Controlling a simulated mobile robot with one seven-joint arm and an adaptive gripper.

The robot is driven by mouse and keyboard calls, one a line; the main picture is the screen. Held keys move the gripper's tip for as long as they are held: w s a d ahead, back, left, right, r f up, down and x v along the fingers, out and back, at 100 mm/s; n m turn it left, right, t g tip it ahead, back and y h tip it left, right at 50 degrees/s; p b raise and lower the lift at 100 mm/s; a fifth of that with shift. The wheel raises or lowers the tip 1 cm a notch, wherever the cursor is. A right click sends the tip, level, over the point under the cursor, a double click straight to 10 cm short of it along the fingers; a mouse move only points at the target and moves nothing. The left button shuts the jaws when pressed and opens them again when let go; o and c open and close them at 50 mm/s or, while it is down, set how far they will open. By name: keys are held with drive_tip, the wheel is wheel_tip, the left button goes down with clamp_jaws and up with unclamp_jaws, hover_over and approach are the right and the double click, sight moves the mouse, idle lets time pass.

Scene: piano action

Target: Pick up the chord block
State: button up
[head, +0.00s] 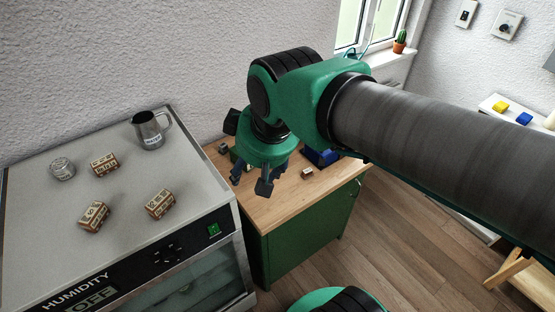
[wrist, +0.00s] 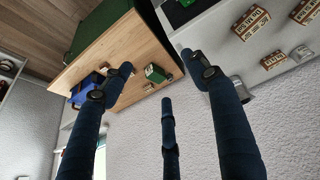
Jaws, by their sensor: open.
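Three cream-and-brown blocks with printed faces lie on the grey cabinet top: a back block (head: 104,164), a front-left block (head: 94,216) and a front-right block (head: 160,204). I cannot read which one is the chord block. The wrist view shows them at upper right, one of them nearest the cabinet edge (wrist: 251,23). A smaller block (head: 307,174) lies on the wooden worktop. My gripper (head: 254,180) has its dark blue fingers spread, empty, above the wooden worktop and right of the cabinet. The fingers also show in the wrist view (wrist: 158,72).
The grey cabinet (head: 50,195) also bears a metal mug (head: 149,131) and a glass jar (head: 62,168). The wooden worktop (head: 290,203) holds a blue bin (head: 322,157) and a green box (wrist: 157,73). A wall stands behind both. Bare cabinet top surrounds the blocks.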

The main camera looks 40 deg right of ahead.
drive_tip(key=w+d+f+n+g+p, duration=0.1)
drive_tip(key=w+d+f+n+p, duration=0.1)
drive_tip(key=w+d, duration=0.35)
drive_tip(key=w+d+f+n+g+p, duration=0.1)
drive_tip(key=w+d+n, duration=0.2)
drive_tip(key=w, duration=0.6)
drive_tip(key=w+d+f+n+g+p, duration=0.1)
drive_tip(key=w+d+f+n+p, duration=0.1)
drive_tip(key=w+d, duration=0.35)
drive_tip(key=w+d+f+n+p, duration=0.1)
drive_tip(key=w+d+f+n, duration=0.1)
drive_tip(key=d+f, duration=0.3)
drive_tip(key=w+d+f+n+g+p, duration=0.1)
drive_tip(key=w+d+f+n+p, duration=0.1)
drive_tip(key=w+d+f, duration=0.3)
drive_tip(key=w+d+f+n+g+p, duration=0.1)
drive_tip(key=w+d+f+n, duration=0.3)
drive_tip(key=f, duration=0.8)
drive_tip(key=shift+w+d, duration=0.15)
drive_tip(key=shift+d, duration=0.45)
drive_tip(key=shift+f+p, duration=0.35)
drive_tip(key=shift+f, duration=3.95)
drive_tip(key=shift+f, duration=0.1)
drive_tip(key=shift+a+f, duration=0.1)
drive_tip(key=shift+f, duration=2.35)
